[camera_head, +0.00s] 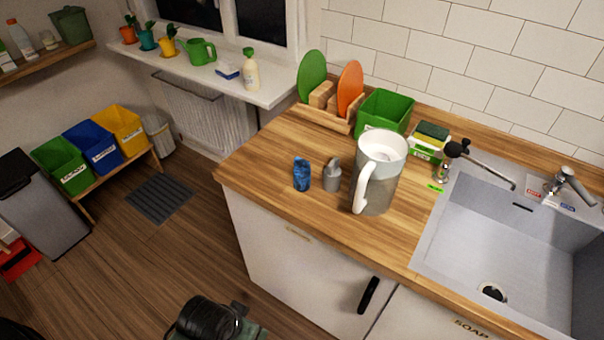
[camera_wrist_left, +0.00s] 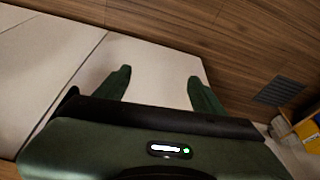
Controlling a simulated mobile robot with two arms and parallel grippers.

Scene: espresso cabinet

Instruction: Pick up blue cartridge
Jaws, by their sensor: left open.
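The blue cartridge (camera_head: 302,174) stands upright on the wooden countertop near its left end, close to the front edge. My left gripper (camera_wrist_left: 157,75) is open in the left wrist view, with its two green fingers apart. A white cabinet front and the wooden floor show beyond the fingers, and nothing is between them. The blue cartridge does not show in the left wrist view. In the head view, a dark part of my arm shows at the bottom, below the counter and away from the cartridge. My right gripper is not in view.
A small grey container (camera_head: 332,177) stands just right of the cartridge, with a large white and grey jug (camera_head: 376,172) beyond it. Behind are a green bin (camera_head: 384,112) and a wooden rack (camera_head: 322,118). The sink (camera_head: 495,250) is at right. Counter left of the cartridge is clear.

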